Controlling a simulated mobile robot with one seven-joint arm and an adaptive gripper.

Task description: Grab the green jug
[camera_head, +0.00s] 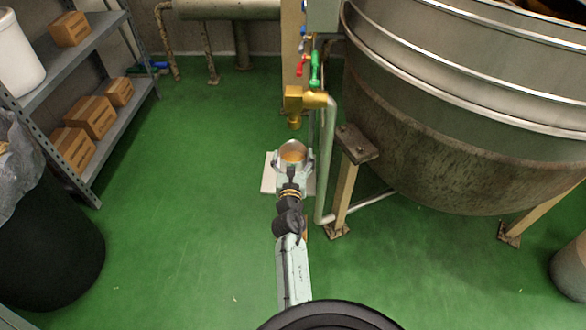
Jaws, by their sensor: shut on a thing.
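A small round vessel, which I take to be the jug (293,153), is below the brass tap near the middle of the head camera view. Its open top shows a tan-orange inside; its outer wall is mostly hidden, so I cannot make out a green colour. My gripper (293,148) reaches it from the near side, with a pale finger on each side, and is shut on it. The vessel looks upright. A pale flat slab (268,178) lies beneath; I cannot tell if the vessel touches it.
A brass tap (295,105) hangs just beyond the vessel, beside a pipe (327,165). A large steel kettle (440,130) on legs (345,195) crowds the right. A shelf with boxes (92,117) and a dark bin (50,250) stand left. Green floor (180,200) is free between.

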